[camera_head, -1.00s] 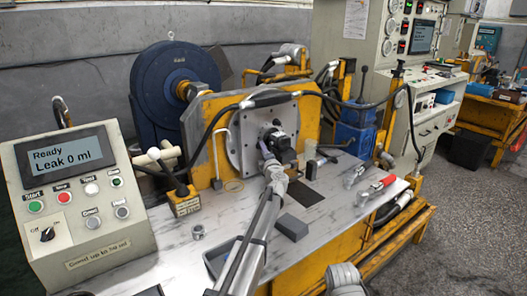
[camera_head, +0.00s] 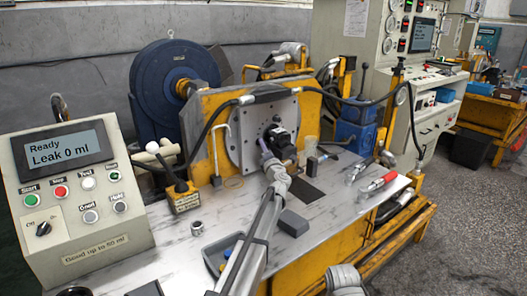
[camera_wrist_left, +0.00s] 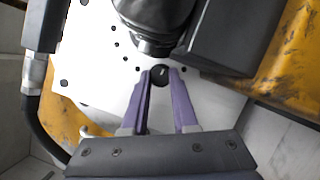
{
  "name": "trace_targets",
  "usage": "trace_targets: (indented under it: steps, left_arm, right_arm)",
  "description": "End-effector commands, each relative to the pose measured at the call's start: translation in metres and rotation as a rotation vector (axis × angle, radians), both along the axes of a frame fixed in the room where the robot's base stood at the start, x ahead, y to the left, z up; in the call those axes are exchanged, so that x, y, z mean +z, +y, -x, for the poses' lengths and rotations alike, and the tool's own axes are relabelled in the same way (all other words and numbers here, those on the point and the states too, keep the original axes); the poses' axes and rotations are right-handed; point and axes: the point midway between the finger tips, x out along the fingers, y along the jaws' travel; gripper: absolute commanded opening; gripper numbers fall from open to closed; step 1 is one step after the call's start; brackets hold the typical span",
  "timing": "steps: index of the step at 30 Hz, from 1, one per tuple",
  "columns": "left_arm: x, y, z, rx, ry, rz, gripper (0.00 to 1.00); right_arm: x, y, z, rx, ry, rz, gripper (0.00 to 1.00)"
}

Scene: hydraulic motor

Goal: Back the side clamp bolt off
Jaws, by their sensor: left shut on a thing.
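The dark hydraulic motor (camera_head: 282,143) sits on the light round-holed plate (camera_head: 240,140) of the yellow stand. It also shows at the top of the left wrist view (camera_wrist_left: 155,25). My left gripper (camera_head: 264,150) reaches the motor's left side. In the left wrist view its purple fingers (camera_wrist_left: 161,80) are closed on both sides of a small black round bolt head (camera_wrist_left: 160,74), which looks like the side clamp bolt, just below the motor's neck. The bolt's shank is hidden.
A grey block (camera_head: 293,223), a small metal ring (camera_head: 197,227) and a tray (camera_head: 209,262) with coloured items lie on the bench. A red-handled tool (camera_head: 378,184) lies to the right. A control box (camera_head: 75,190) reads "Ready, Leak 0 ml". Hoses (camera_head: 215,118) loop around the stand.

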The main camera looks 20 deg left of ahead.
Motion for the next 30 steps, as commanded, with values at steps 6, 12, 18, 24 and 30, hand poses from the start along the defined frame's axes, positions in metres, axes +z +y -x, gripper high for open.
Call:
trace_targets:
  steps: [6, 12, 18, 24, 30]
  left_arm:
    - [-0.004, -0.001, -0.001, 0.0, -0.135, 0.105, 0.0]
    - [-0.002, -0.001, -0.001, -0.002, -0.185, 0.146, 0.0]
    - [-0.002, -0.001, 0.0, -0.002, -0.187, 0.148, 0.0]
    - [-0.002, -0.001, 0.0, -0.002, -0.185, 0.146, 0.4]
    - [-0.002, -0.001, -0.001, -0.002, -0.185, 0.145, 0.57]
  right_arm:
    - [-0.016, -0.001, 0.0, 0.001, -0.001, 0.003, 0.5]
    - [-0.019, -0.001, 0.0, 0.001, -0.001, 0.004, 0.5]
    - [-0.018, -0.001, 0.0, 0.001, -0.001, 0.004, 0.5]
    - [-0.018, -0.001, 0.0, 0.001, -0.001, 0.004, 0.5]
    - [-0.018, -0.001, 0.0, 0.001, -0.001, 0.004, 0.5]
